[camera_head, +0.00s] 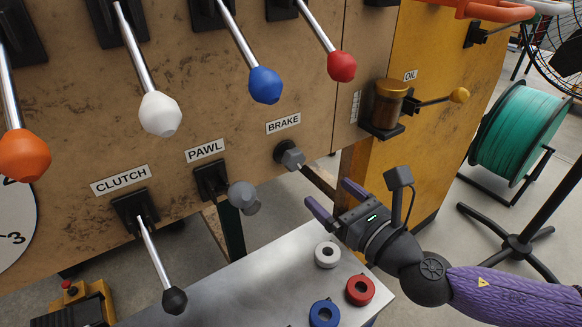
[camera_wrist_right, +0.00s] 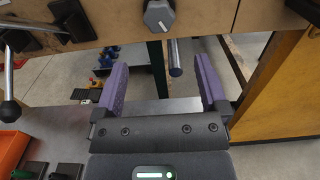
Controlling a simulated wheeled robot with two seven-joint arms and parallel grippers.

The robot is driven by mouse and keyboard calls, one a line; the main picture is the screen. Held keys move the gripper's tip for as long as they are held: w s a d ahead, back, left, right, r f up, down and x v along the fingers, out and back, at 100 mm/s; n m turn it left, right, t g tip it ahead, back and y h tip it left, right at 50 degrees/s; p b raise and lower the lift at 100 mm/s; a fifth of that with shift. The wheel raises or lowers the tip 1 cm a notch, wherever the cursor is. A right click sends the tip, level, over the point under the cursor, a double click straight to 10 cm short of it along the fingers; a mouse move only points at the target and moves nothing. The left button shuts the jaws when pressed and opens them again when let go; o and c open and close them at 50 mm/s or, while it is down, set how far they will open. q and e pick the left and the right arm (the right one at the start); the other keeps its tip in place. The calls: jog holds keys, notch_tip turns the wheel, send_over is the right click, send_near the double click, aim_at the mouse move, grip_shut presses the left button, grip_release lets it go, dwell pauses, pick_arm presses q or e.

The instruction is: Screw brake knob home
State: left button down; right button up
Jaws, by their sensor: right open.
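The brake knob is a grey faceted knob (camera_head: 293,158) on a round dark mount under the BRAKE label (camera_head: 283,123) of the brown panel. It also shows at the top of the right wrist view (camera_wrist_right: 158,17). Whether it is fully seated cannot be told. My right gripper (camera_head: 330,196) is to the right of and below the knob, apart from it. Its two purple fingers are spread with nothing held between them, as the right wrist view (camera_wrist_right: 160,65) also shows. My left gripper is not in view.
The pawl lever with a grey knob (camera_head: 243,195) and the black-tipped clutch lever (camera_head: 174,300) stick out left of the brake. White, blue and red-knobbed levers hang above. A metal table (camera_head: 270,270) with white (camera_head: 327,254), red (camera_head: 360,290) and blue (camera_head: 324,314) rings lies below.

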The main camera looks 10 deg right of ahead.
aim_at(298, 164)
jog(key=b+x, duration=0.1)
jog(key=x, duration=0.7)
jog(key=shift+b, duration=0.3)
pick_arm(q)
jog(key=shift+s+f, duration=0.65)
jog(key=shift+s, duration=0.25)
pick_arm(e)
jog(key=shift+w+a+r, duration=0.15)
jog(key=shift+w+a, duration=0.05)
jog(key=shift+w, duration=0.15)
jog(key=c, duration=0.7)
grip_shut()
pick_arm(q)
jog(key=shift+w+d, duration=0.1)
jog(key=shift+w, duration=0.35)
pick_arm(e)
jog(key=shift+m, duration=0.3)
